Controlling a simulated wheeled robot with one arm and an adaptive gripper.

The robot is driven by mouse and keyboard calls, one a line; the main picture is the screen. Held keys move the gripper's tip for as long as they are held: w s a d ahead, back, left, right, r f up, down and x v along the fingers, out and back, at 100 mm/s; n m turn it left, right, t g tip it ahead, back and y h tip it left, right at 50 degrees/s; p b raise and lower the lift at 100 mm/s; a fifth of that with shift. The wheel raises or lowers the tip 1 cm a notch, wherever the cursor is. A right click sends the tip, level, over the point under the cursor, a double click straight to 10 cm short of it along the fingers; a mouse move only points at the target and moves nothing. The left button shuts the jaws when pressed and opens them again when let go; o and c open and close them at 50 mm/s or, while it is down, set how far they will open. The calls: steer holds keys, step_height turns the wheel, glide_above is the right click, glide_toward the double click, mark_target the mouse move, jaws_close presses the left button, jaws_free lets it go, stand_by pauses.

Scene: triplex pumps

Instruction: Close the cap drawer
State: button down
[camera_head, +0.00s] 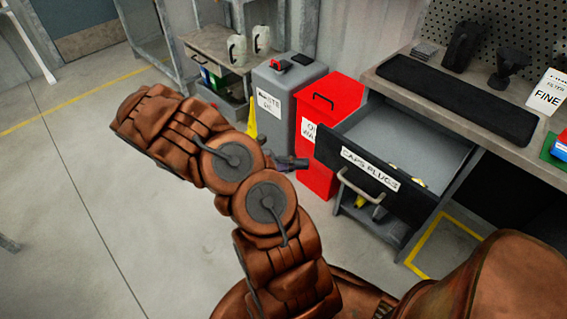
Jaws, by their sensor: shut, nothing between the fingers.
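The cap drawer, with a dark front (330,152) labelled "CAPS PLUGS", is pulled out from under the workbench. Its grey inside shows, with a few small pale-yellow pieces near the front right corner. Its metal bar handle (360,190) is on the front face. My gripper (298,163) shows as a small dark shape beyond my brown arm, just left of the drawer front. It is shut and appears empty and apart from the drawer. My arm hides part of it.
A red bin (337,95) and a grey waste bin (280,88) stand left of the drawer. The workbench (400,60) holds a black mat (460,98) and dark tools. A lower shelf with yellow items is under the drawer. Open floor lies to the left.

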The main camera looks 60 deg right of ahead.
mark_target(330, 156)
steer(key=shift+s+d, duration=0.4)
steer(key=shift+d, duration=0.4)
steer(key=shift+s+d, duration=0.4)
steer(key=shift+d, duration=0.45)
steer(key=shift+s+d, duration=0.4)
steer(key=shift+d, duration=0.4)
